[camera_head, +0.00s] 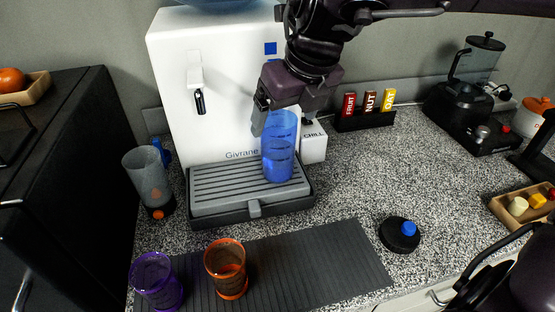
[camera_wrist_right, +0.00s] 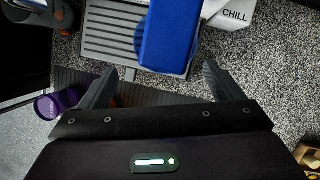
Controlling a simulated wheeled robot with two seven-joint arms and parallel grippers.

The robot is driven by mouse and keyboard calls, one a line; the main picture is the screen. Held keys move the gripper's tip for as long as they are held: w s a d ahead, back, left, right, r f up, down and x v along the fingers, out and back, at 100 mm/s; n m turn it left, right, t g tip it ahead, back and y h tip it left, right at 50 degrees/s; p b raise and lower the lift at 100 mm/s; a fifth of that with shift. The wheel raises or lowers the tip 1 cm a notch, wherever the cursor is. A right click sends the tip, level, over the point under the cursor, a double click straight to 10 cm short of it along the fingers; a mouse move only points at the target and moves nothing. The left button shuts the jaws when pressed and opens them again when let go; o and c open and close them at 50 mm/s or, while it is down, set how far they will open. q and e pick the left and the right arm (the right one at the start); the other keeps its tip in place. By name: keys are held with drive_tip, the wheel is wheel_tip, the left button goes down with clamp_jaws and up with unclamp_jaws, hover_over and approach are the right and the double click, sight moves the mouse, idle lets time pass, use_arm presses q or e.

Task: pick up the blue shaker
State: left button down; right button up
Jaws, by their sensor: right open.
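The blue shaker (camera_head: 279,150) stands upright on the grey drip tray (camera_head: 209,203) of a white water dispenser. It is translucent, with dark markings. My right gripper (camera_head: 285,119) is at the shaker's upper part, coming from above. Its jaws are open, with one finger to the left of the shaker and the other to the right. In the right wrist view, the shaker (camera_wrist_right: 168,38) shows beyond and between the spread fingertips (camera_wrist_right: 158,72). I see no finger closed on it. The shaker's top is partly hidden by the gripper. My left gripper is not in view.
The dispenser (camera_head: 180,60) rises behind. A grey shaker cup (camera_head: 146,172) stands left of the tray. Purple (camera_head: 157,282) and orange (camera_head: 226,268) cups stand on a dark mat (camera_head: 310,260). A white CHILL box (camera_head: 314,145) is close on the right.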

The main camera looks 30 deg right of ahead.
sight(282, 137)
drive_tip(key=x, duration=0.4)
drive_tip(key=d+x, duration=0.1)
drive_tip(key=x, duration=0.2)
drive_tip(key=shift+f+p, duration=0.15)
drive_tip(key=shift+p, duration=0.2)
drive_tip(key=shift+s, duration=0.1)
drive_tip(key=shift+c, duration=0.5)
drive_tip(key=c, duration=1.1)
drive_tip(key=shift+c, duration=0.2)
